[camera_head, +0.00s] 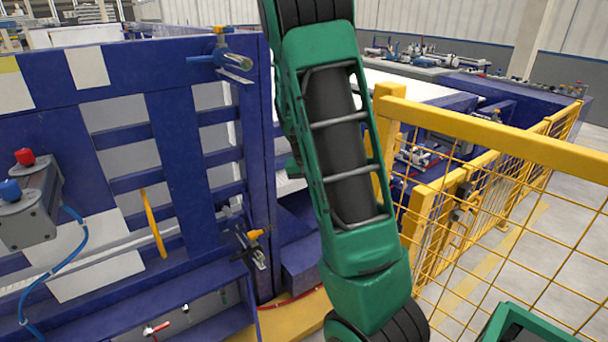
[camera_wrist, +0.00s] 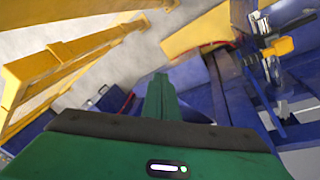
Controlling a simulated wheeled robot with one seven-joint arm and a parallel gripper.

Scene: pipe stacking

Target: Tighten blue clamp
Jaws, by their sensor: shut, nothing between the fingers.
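A clamp with a blue handle (camera_head: 205,60) and an orange tip is mounted near the top right of the blue frame in the head view. A second clamp (camera_head: 256,251) with an orange end sits lower on the same frame edge. In the wrist view a metal clamp with an orange end (camera_wrist: 279,46) is at the upper right; it looks like the lower one. My gripper (camera_wrist: 160,82) points forward in the wrist view, its green fingers together and empty, left of and apart from that clamp. The head view does not show its fingers.
The blue frame (camera_head: 178,140) fills the left of the head view. A grey box (camera_head: 36,203) with red and blue buttons is on its left. A yellow mesh fence (camera_head: 500,215) stands to the right. The fence also shows at the wrist view's left (camera_wrist: 62,52).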

